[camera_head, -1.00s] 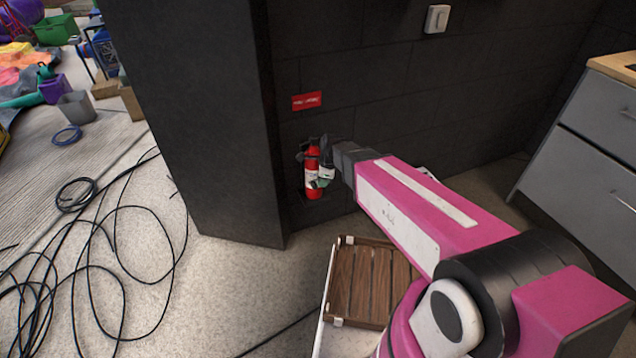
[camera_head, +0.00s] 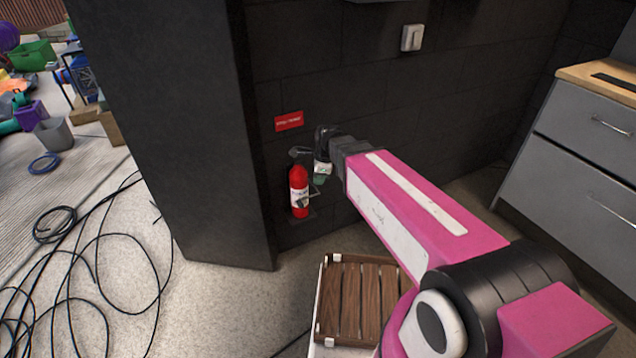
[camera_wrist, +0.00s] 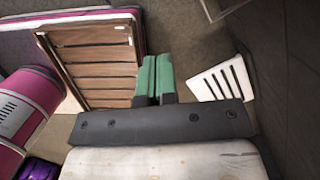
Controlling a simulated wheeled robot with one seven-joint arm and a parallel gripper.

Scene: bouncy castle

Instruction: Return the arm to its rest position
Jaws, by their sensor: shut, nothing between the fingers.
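My gripper (camera_head: 320,180) hangs at the end of my pink and white arm, in front of the dark wall. It is just right of the upper part of a red fire extinguisher (camera_head: 299,188) and partly overlaps it in the picture; I cannot tell whether they touch. In the wrist view my gripper (camera_wrist: 156,72) shows two green finger pads shut together with nothing between them. The extinguisher cannot be made out in the wrist view.
A wooden slatted crate (camera_head: 352,300) lies low beneath my arm; it also shows in the wrist view (camera_wrist: 98,70), beside a white slotted piece (camera_wrist: 222,82). A dark pillar (camera_head: 170,130) stands left. Grey drawers (camera_head: 590,150) stand right. Black cables (camera_head: 100,260) cover the left floor.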

